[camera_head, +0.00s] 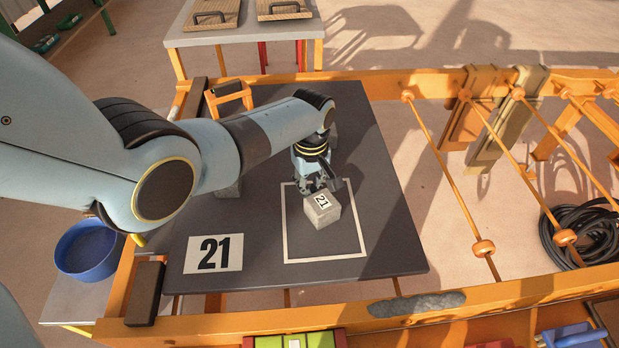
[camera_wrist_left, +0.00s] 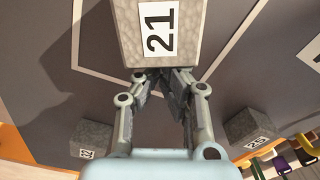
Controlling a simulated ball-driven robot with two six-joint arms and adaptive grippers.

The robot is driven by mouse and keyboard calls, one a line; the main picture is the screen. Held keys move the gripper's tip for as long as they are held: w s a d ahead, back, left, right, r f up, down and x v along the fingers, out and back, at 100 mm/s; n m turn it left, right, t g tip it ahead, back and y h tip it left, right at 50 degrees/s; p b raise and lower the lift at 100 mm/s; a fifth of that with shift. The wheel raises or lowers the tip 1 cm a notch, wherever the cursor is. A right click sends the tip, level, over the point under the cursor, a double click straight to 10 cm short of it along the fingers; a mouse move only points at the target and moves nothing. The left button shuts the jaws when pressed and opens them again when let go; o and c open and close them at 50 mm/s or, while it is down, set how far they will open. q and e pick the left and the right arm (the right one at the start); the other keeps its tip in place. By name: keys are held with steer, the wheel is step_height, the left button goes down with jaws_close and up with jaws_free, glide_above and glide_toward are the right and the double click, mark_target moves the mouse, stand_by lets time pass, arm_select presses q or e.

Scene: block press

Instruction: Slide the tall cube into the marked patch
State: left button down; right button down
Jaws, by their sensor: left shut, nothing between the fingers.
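The grey speckled cube labelled 21 (camera_head: 322,211) stands upright on the dark table, within the far part of a white square outline (camera_head: 325,259). Its far edge is hidden, so I cannot tell how close it is to the far line. In the left wrist view the cube (camera_wrist_left: 190,30) fills the top middle. My left gripper (camera_head: 327,188) is shut and empty, low at the far side of the cube. Its fingertips (camera_wrist_left: 163,80) touch or almost touch the cube's side. My right gripper is not in view.
A card marked 21 (camera_head: 214,253) lies left of the outline. Two other grey blocks (camera_wrist_left: 92,138), (camera_wrist_left: 254,128) stand behind the gripper; my arm partly hides them in the head view. The dark tabletop (camera_head: 395,255) is clear near and right of the outline. A blue bucket (camera_head: 88,251) stands left.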

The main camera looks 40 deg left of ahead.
arm_select(q)
step_height(320, 180, up, 12)
stand_by(0.5)
